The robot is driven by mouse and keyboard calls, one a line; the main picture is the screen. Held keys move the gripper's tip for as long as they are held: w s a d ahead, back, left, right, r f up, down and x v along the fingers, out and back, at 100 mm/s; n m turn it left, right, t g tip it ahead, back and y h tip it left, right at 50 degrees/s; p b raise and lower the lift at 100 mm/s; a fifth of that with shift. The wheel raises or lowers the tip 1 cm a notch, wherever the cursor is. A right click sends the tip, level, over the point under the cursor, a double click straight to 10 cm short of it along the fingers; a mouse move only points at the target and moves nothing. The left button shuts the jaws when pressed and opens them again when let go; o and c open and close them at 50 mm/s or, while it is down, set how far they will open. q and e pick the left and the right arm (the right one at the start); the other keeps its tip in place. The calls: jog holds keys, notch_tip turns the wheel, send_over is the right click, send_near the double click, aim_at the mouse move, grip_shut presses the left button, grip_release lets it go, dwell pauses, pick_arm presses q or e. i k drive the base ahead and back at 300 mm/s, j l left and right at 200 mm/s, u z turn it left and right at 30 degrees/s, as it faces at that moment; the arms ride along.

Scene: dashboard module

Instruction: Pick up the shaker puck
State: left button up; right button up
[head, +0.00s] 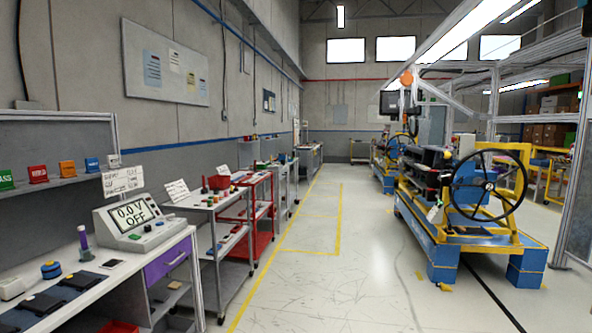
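A small round blue puck with a darker, yellowish top (51,270) sits on the grey workbench (135,263) at the lower left of the head view. It looks like the shaker puck, but it is too small to be certain. Dark flat pads (83,280) lie in front of it, and a purple-and-green flask-like item (85,243) stands to its right. Neither of my grippers is in view.
Grey and red carts (262,190) line the left wall. A blue-and-yellow steering-wheel rig (470,230) stands at right. The floor between (330,270) is clear.

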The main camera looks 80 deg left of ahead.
aim_at(54, 271)
jog(key=u, duration=4.8)
